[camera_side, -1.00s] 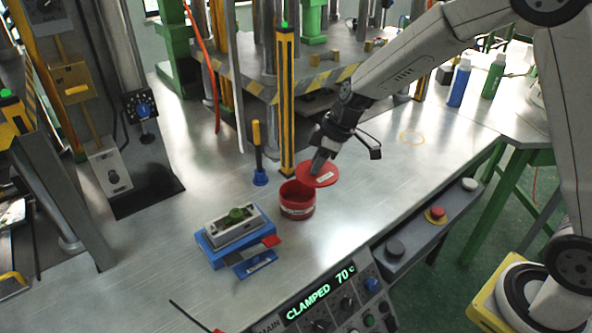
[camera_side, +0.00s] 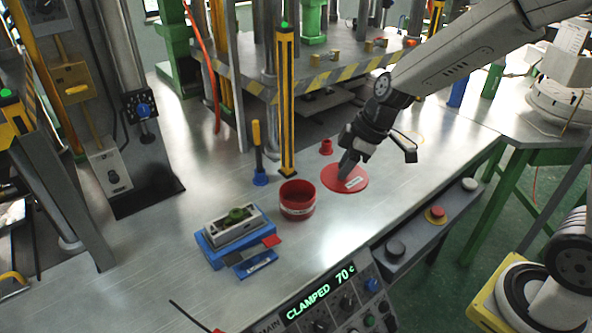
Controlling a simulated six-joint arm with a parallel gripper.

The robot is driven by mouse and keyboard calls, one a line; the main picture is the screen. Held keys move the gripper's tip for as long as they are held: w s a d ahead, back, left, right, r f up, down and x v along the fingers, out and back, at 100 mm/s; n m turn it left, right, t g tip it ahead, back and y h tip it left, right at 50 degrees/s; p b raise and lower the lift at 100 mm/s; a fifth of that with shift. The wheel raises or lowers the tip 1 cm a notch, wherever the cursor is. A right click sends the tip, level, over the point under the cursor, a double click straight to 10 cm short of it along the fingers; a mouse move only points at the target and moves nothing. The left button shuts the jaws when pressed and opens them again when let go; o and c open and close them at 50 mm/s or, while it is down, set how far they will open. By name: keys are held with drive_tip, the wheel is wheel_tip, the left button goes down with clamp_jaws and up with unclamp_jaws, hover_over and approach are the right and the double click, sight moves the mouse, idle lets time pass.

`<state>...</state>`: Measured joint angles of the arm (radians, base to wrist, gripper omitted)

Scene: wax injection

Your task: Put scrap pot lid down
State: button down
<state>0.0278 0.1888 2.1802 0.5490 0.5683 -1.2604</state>
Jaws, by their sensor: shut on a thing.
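The scrap pot lid (camera_side: 333,181) is a flat red disc with a white label. It is just right of the scrap pot, at or close above the metal bench top; I cannot tell if it touches. My gripper (camera_side: 346,170) comes down from the upper right and is shut on the lid; its fingertips partly hide the lid's middle. The scrap pot (camera_side: 297,201) is a round red pot with a white label band. It stands upright and open on the bench, and the lid is clear of its rim.
A small red piece (camera_side: 326,147) stands behind the lid. A blue fixture (camera_side: 228,238) sits left of the pot, and a yellow-handled tool in a blue holder (camera_side: 259,176) stands behind it. A yellow post (camera_side: 287,110) rises behind. The bench to the right is clear.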

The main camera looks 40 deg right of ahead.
drive_tip(key=shift+d, duration=0.1)
idle(0.4)
drive_tip(key=shift+s+d+f, duration=0.3)
drive_tip(key=shift+s+d, duration=0.05)
drive_tip(key=shift+d, duration=0.15)
drive_tip(key=s+d+f, duration=0.5)
drive_tip(key=s+d, duration=0.3)
drive_tip(key=s, duration=0.1)
drive_tip(key=shift+s+d+f, duration=0.15)
drive_tip(key=shift+s+d, duration=0.1)
drive_tip(key=shift+s, duration=0.1)
drive_tip(key=w+f, duration=0.2)
drive_tip(key=w, duration=0.2)
drive_tip(key=w+d+f, duration=0.1)
drive_tip(key=w+f, duration=0.2)
drive_tip(key=w, duration=0.1)
drive_tip(key=w+f, duration=0.3)
drive_tip(key=w, duration=0.1)
drive_tip(key=shift+w+d+f, duration=0.15)
drive_tip(key=shift+w+d, duration=0.1)
drive_tip(key=shift+d, duration=0.1)
drive_tip(key=shift+w+d+f, duration=0.1)
drive_tip(key=shift+w+f, duration=0.35)
drive_tip(key=shift+f, duration=0.1)
